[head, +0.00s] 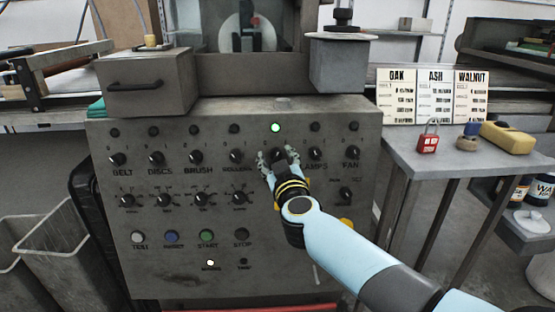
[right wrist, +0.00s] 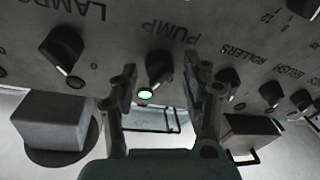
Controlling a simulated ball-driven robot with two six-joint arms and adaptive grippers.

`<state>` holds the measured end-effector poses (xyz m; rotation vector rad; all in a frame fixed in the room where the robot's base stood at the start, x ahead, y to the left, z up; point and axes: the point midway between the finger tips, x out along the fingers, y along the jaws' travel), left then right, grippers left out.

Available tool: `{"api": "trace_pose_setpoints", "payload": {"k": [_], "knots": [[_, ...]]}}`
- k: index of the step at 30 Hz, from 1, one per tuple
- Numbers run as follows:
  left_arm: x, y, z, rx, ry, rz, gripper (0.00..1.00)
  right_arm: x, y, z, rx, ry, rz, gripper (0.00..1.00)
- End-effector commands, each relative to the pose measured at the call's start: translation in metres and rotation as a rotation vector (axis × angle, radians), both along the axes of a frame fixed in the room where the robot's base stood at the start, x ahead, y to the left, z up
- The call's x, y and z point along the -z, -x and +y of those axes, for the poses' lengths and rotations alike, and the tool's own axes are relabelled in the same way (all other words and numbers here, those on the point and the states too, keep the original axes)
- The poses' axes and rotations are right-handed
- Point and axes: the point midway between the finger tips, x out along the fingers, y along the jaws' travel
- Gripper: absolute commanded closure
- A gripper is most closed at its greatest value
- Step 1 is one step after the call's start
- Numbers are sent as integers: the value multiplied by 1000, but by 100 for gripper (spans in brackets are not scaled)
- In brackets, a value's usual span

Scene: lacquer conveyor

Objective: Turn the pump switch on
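The pump switch (head: 278,155) is a black rotary knob in the top row of the grey control panel (head: 330,270), between the rollers and lamps knobs. It shows larger in the right wrist view (right wrist: 158,65), below the upside-down word PUMP. A small pump lamp (head: 275,127) above the knob glows green; it also shows in the right wrist view (right wrist: 145,94). My right gripper (head: 276,157) is at the pump switch, its two fingers apart on either side of the knob (right wrist: 160,82). I cannot tell whether they touch it. My left gripper is out of view.
Close beside the pump switch are the rollers knob (head: 236,156) and the lamps knob (head: 315,154). Lower are more dials and the buttons, including a green start button (head: 207,237). A grey box (head: 148,82) juts out at upper left. A side table (head: 450,160) stands right.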

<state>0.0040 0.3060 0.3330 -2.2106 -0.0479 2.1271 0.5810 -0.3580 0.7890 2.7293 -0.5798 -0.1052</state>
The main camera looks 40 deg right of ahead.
Motion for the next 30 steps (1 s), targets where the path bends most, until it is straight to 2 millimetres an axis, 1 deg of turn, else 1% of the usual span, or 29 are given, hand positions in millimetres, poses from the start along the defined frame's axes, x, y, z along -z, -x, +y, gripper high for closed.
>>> {"api": "trace_pose_setpoints", "payload": {"k": [1,10,14,24,30], "knots": [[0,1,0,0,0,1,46,0,0,0,0,0,0,61],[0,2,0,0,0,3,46,0,0,0,0,0,0,100],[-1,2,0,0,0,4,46,0,0,0,3,-11,-6,100],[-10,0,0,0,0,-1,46,0,0,1,40,-190,-115,100],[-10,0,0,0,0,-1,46,1,0,1,42,-204,-124,100]]}}
